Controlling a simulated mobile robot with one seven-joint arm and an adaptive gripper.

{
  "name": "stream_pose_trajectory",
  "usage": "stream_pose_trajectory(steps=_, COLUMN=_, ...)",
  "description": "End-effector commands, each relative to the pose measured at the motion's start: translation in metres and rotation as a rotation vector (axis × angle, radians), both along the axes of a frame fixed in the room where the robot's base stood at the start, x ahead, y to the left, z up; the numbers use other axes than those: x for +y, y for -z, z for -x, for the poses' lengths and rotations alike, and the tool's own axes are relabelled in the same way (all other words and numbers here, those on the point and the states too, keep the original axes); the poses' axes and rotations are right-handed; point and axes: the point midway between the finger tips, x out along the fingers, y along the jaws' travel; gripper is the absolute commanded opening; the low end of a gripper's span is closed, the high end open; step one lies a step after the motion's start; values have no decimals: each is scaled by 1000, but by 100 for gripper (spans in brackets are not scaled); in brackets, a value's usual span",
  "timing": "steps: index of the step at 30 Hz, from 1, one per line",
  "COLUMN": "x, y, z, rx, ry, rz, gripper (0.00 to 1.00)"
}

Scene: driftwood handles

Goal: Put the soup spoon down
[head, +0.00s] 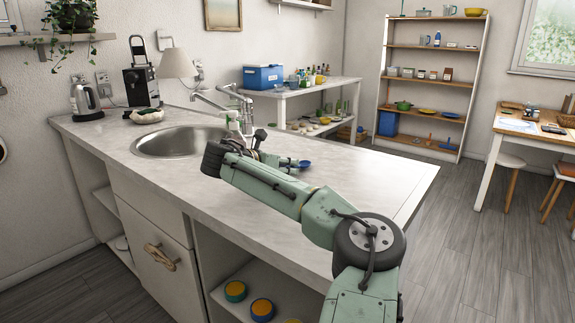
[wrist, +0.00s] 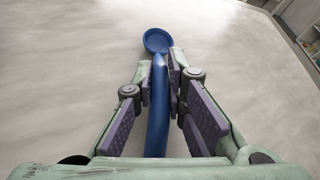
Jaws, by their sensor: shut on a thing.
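The blue soup spoon (wrist: 158,100) runs up the middle of the wrist view. Its round bowl points away from me and its handle lies between the fingers. My gripper (wrist: 167,78) is shut on the handle. In the head view the spoon's bowl (head: 304,163) shows past the end of my arm, over the pale countertop (head: 340,190). My gripper there (head: 288,163) is partly hidden behind my arm. I cannot tell whether the spoon touches the counter or is held just above it.
A round metal sink (head: 175,142) with a tap (head: 205,100) lies left of my gripper.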

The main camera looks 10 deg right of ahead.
Motion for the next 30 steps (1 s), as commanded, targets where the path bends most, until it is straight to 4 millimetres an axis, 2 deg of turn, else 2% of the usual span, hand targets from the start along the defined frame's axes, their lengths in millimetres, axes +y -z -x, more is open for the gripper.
stream_pose_trajectory(steps=10, x=0, y=4, z=0, rx=-2, ry=1, rz=-1, gripper=0)
stream_pose_trajectory(steps=11, x=0, y=5, z=0, rx=-2, ry=1, rz=-1, gripper=13)
stream_pose_trajectory(steps=19, x=0, y=4, z=0, rx=-2, ry=1, rz=0, gripper=31)
stream_pose_trajectory(steps=30, x=1, y=1, z=1, rx=-3, ry=0, rz=0, gripper=32)
